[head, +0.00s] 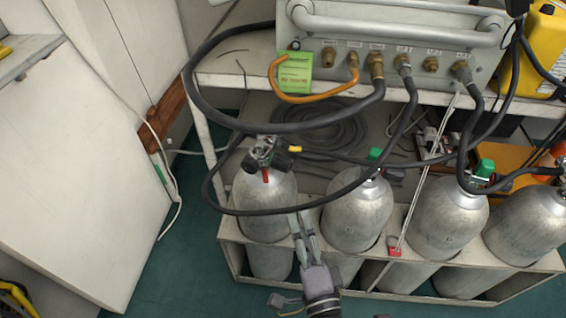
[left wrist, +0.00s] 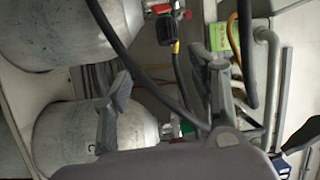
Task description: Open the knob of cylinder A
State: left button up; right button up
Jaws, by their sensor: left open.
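Several silver cylinders stand in a rack. The leftmost cylinder (head: 264,205) has a valve with black knobs (head: 265,153) and a red part below. The second cylinder (head: 357,215) has a green knob (head: 375,155), and the third cylinder (head: 446,220) also has a green knob (head: 485,168). No letter marking cylinder A is readable. My left gripper (head: 300,216) is open and empty, in front of the gap between the first two cylinders, below their valves. In the left wrist view its fingers (left wrist: 168,75) are apart, with a cylinder (left wrist: 75,130) partly behind one. My right gripper is out of view.
Black hoses (head: 330,212) loop across the cylinders and up to the grey air panel (head: 400,40). A green label (head: 296,72) and an orange hose hang at the panel. A white rack edge (head: 235,240) surrounds the cylinders. Green floor is free at the lower left.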

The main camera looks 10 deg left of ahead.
aim_at(288, 171)
pick_arm(q)
jog(key=x, duration=0.5)
jog(key=r+x, duration=0.1)
jog(key=x, duration=1.1)
jog(key=shift+w+d+r, duration=0.15)
jog(key=shift+d+r, duration=0.15)
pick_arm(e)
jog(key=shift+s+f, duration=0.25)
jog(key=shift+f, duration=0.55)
pick_arm(q)
jog(key=shift+c, duration=0.5)
jog(key=c, duration=1.1)
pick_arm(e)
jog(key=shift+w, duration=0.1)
